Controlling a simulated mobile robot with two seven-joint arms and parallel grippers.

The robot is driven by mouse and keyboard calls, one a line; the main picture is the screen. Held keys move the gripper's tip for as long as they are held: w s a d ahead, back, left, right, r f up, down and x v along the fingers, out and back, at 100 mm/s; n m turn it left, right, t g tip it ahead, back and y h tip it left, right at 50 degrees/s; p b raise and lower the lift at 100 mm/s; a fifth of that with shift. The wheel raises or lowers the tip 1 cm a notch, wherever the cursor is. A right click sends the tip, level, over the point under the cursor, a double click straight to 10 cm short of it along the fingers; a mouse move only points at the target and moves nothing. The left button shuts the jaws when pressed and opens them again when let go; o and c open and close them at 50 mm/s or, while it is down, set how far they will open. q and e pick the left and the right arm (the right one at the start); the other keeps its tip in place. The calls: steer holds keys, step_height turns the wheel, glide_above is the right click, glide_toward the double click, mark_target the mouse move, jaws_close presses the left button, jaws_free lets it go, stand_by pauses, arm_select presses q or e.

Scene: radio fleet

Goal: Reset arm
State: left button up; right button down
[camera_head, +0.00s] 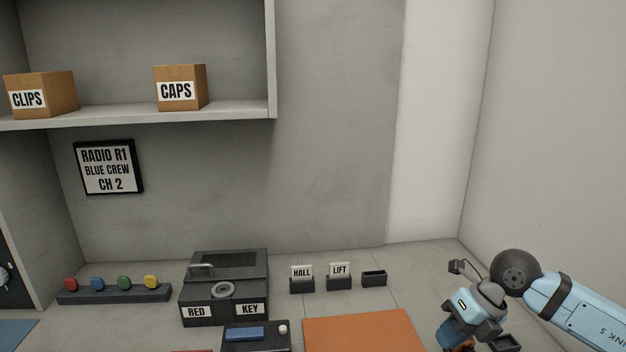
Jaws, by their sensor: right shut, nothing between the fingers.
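My right arm comes in from the right edge, light blue with a black round joint. My right gripper (466,328) hangs at its end in the lower right corner, beside the orange mat (362,330). It is shut with nothing held. Its lowest part is close to the bottom edge of the picture and its fingertips are hard to make out. My left arm and left gripper are not in view.
A black box (224,290) labelled RED and KEY stands at the back, a dark unit (256,338) before it. Left is a button bar (114,295); right are small holders marked HALL (302,285) and LIFT (339,282), and an empty one (374,279). A shelf (125,115) overhangs upper left.

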steer(key=s+a+m+t+y+p, duration=0.1)
steer(key=s+a+m+y, duration=0.15)
steer(key=a+y, duration=0.4)
steer(key=s+a+m+y+p, duration=0.1)
steer(key=s+a+m+y, duration=0.1)
steer(key=s+a+y, duration=0.35)
step_height(320, 180, down, 10)
steer(key=d+m+t+h+p, duration=0.25)
steer(key=m+t+h, duration=1)
steer(key=m, duration=1.15)
steer(key=s+d+f+m+g+h, duration=0.2)
steer(key=s+f+m, duration=0.5)
steer(key=s+f, duration=0.6)
steer(key=shift+d+g+p, duration=0.45)
steer(key=shift+g, duration=0.3)
